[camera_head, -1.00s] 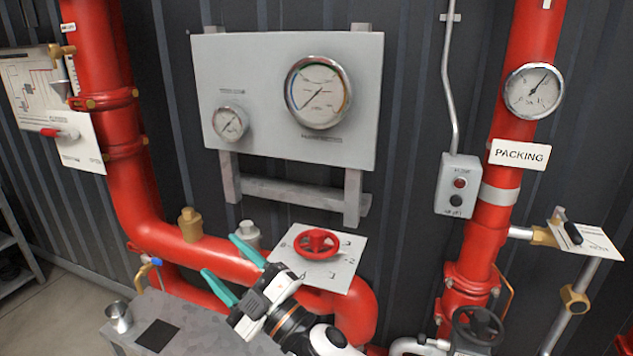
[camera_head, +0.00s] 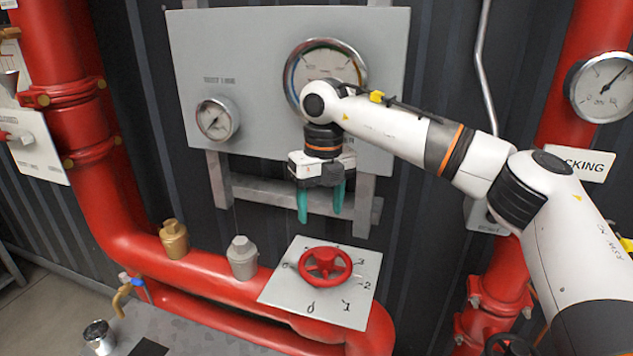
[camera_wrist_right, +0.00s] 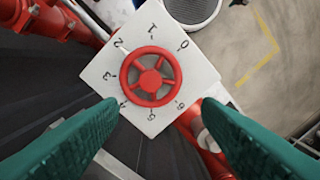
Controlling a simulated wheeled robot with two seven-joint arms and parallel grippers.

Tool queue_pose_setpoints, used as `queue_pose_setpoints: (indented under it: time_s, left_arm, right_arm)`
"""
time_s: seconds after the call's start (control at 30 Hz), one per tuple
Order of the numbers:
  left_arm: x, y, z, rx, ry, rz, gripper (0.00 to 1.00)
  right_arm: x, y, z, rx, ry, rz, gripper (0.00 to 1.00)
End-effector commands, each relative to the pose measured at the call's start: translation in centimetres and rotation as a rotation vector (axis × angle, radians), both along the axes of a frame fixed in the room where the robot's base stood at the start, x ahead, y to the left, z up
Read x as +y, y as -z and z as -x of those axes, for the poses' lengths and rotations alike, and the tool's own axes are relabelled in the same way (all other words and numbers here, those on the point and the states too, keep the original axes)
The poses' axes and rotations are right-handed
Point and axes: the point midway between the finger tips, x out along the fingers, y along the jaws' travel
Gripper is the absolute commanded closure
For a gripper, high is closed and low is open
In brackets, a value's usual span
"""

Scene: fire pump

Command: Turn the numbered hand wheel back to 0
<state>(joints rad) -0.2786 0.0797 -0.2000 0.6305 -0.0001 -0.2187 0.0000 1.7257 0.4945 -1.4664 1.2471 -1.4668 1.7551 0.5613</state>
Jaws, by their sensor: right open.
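The red hand wheel (camera_head: 325,266) sits on a pale square plate (camera_head: 281,290) with numbers around it, above the red pipe. In the right wrist view the wheel (camera_wrist_right: 151,76) is seen from above, and a small pale mark at its rim lies near the 2; I cannot tell surely if it is the pointer. My right gripper (camera_head: 320,218) points down, open and empty, above and slightly behind the wheel in the head view. Its teal fingers (camera_wrist_right: 158,105) are apart and do not touch the wheel. My left gripper is out of view.
A gauge board (camera_head: 260,120) stands behind my right gripper. A brass cap (camera_head: 173,240) and a grey cap (camera_head: 242,258) rise from the red pipe left of the plate. A metal cup (camera_head: 99,337) stands at lower left.

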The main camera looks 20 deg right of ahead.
Motion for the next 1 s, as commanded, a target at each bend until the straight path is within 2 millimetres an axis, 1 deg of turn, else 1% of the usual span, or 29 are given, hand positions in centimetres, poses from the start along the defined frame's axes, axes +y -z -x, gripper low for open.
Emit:
queue_pose_setpoints:
  time_s: [0.03,0.1,0.17,0.23,0.3,0.4,0.5,0.63,0.8,0.87,1.0]
  left_arm:
    - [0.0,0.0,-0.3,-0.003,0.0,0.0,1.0]
    - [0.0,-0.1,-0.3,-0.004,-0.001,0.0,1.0]
    - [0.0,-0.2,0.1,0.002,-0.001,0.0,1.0]
    - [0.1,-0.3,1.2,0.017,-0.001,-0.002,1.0]
    - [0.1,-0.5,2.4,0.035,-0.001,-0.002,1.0]
    - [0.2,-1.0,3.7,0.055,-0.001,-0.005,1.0]
    - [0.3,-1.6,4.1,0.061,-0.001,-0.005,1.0]
    - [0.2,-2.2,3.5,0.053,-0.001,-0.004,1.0]
    - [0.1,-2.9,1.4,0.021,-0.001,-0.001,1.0]
    - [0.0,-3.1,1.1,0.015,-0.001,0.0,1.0]
    - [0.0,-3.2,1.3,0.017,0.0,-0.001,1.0]
  right_arm:
    - [-0.7,-0.5,-0.1,-0.003,0.014,0.024,0.41]
    - [-1.2,-0.6,-0.1,0.0,0.025,0.04,0.41]
    - [-1.3,-0.4,-0.1,0.001,0.027,0.045,0.41]
    - [-1.3,0.3,-0.1,0.003,0.025,0.046,0.41]
    - [-1.3,1.3,0.0,0.004,0.024,0.044,0.41]
    - [-1.3,3.1,0.0,0.004,0.023,0.044,0.41]
    - [-1.2,5.1,0.1,0.005,0.022,0.042,0.41]
    - [-1.2,7.5,0.1,0.003,0.023,0.042,0.41]
    - [-1.2,9.8,0.0,0.002,0.023,0.041,0.41]
    - [-1.2,10.4,0.0,0.001,0.023,0.04,0.41]
    - [-1.1,11.1,0.0,0.0,0.023,0.04,0.41]
